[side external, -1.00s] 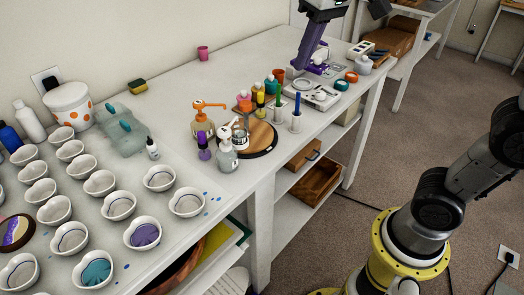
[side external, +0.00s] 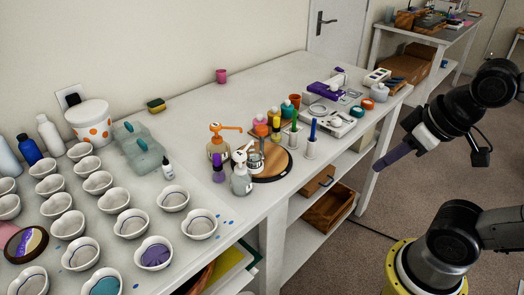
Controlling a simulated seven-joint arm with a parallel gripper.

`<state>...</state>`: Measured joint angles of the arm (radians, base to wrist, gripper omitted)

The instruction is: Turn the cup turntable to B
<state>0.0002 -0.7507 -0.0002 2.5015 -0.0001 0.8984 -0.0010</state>
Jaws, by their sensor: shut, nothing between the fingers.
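A round wooden turntable (side external: 276,169) with a dark rim sits near the front edge of the white table. A small white cup-like container (side external: 256,161) with a dark band stands on its left part, partly hidden by a pump bottle. Several coloured bottles crowd its back edge. I cannot read any letter on the turntable. My gripper (side external: 380,167), with purple fingers, is shut and empty. It hangs beyond the table's front edge, to the right of the turntable and well apart from it.
An orange-pump bottle (side external: 217,150), a white-pump bottle (side external: 241,180) and a purple bottle (side external: 218,170) stand close left of the turntable. Green and blue markers stand in white holders (side external: 310,149) at its right.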

